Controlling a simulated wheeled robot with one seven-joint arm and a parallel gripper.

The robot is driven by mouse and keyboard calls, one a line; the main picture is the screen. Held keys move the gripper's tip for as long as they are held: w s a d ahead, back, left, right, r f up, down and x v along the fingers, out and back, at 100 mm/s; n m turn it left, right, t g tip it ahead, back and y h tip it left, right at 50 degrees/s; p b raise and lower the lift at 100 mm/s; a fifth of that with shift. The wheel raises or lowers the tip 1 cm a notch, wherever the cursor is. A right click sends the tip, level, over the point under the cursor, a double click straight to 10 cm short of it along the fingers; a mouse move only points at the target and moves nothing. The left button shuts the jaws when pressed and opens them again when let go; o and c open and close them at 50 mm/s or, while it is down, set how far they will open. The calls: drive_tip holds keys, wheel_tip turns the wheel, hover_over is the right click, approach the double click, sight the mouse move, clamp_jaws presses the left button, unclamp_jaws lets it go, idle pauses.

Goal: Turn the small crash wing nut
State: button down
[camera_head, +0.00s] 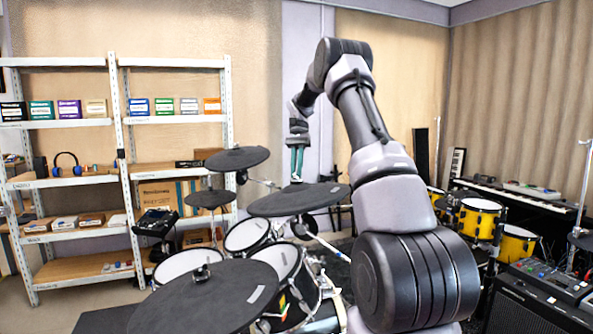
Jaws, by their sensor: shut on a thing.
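My gripper (297,178) points straight down over the middle of a dark round cymbal pad (272,205), right of the picture's centre line. Its two teal fingers are close together and shut on the small wing nut at the pad's centre. The nut is hidden between the fingertips, so its angle cannot be seen. The pad looks nearly level, with a pale label on its right side.
A large front cymbal pad (170,310) has its own wing nut (201,272). Other pads (237,158) and drums (248,234) crowd around the stand. Shelves (60,183) stand at left; yellow drums (479,219) and a keyboard (530,204) at right.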

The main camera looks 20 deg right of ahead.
drive_tip(key=c, duration=0.9)
unclamp_jaws()
drive_tip(key=shift+c, duration=0.2)
drive_tip(key=v, duration=0.7)
drive_tip(key=shift+r, duration=0.2)
drive_tip(key=shift+w+d, duration=0.1)
drive_tip(key=shift+w, duration=0.05)
